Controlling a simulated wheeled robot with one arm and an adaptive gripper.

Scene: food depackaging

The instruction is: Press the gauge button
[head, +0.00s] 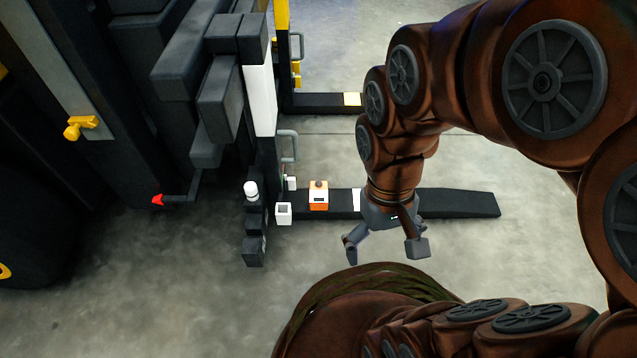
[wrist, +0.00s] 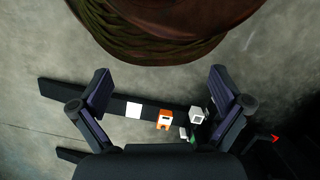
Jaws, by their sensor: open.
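A small orange and white box (head: 318,197) sits on a long black bar (head: 455,203) low over the floor. A small dark knob shows on top of the box; it looks like the gauge with its button, but the detail is too small to be sure. The box also shows in the wrist view (wrist: 164,121), between my fingers in the picture and farther off. My gripper (head: 384,249) is open and empty, pointing down, to the right of the box and nearer the camera. Its spread fingers also show in the wrist view (wrist: 158,84). It touches nothing that I can see.
A white open-topped cube (head: 283,214) stands left of the box, beside a post with a white knob (head: 251,190). A white patch (head: 357,200) lies on the bar. Dark machinery with a yellow valve (head: 80,127) fills the left. Grey floor (head: 180,310) is clear in front.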

